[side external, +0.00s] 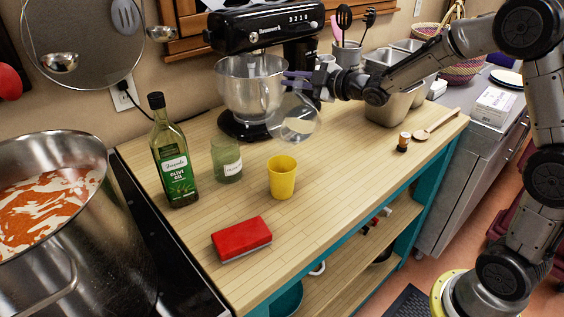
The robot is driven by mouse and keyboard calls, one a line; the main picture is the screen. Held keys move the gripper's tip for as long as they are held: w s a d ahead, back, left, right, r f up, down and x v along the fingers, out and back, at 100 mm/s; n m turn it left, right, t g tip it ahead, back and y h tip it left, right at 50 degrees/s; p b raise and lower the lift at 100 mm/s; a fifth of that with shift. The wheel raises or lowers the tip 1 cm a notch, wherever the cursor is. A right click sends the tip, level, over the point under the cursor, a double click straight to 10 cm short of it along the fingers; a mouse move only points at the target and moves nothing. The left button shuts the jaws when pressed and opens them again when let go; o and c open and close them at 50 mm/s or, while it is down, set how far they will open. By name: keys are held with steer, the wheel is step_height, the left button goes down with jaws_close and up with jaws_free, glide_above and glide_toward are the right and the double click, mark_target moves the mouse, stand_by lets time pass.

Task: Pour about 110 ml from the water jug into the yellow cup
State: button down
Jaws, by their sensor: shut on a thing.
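The yellow cup (282,180) stands upright on the wooden counter, near its middle. The clear water jug (294,119) is up and behind the cup, in front of the stand mixer, and looks tilted. Some clear water shows in its lower right part. My gripper (301,84) reaches in from the right and is shut on the jug at its upper side. The exact grip is too small to make out. No stream of water is visible between jug and cup, and the inside bottom of the cup is hidden.
A green glass jar (227,160) and an olive oil bottle (173,158) stand left of the cup. A red and grey block (241,239) lies in front. The black mixer (262,30) with its steel bowl (246,90) is behind the jug.

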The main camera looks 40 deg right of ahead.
mark_target(286, 96)
steer(key=shift+s+a+r+n, duration=0.2)
steer(key=shift+a+r+n, duration=0.15)
steer(key=shift+r, duration=0.3)
steer(key=shift+s+a+r+t, duration=0.1)
steer(key=shift+a+r+t, duration=0.1)
steer(key=shift+t, duration=0.1)
steer(key=shift+s+a+r+n, duration=0.15)
steer(key=shift+a+r+n, duration=0.05)
steer(key=shift+n, duration=0.15)
steer(key=shift+s+a+r+n+b, duration=0.3)
steer(key=shift+a+r, duration=0.1)
steer(key=shift+r, duration=0.1)
steer(key=shift+a+r+t, duration=0.15)
steer(key=shift+a+t, duration=0.05)
steer(key=shift+t, duration=0.1)
steer(key=shift+s+a+r+n+b, duration=0.25)
steer(key=shift+s+a+n+b, duration=0.15)
steer(key=shift+a, duration=0.1)
steer(key=shift+s+a+r+n+b, duration=0.2)
steer(key=shift+s+a+n+b, duration=0.1)
steer(key=shift+a+b, duration=0.15)
stand_by(1.2)
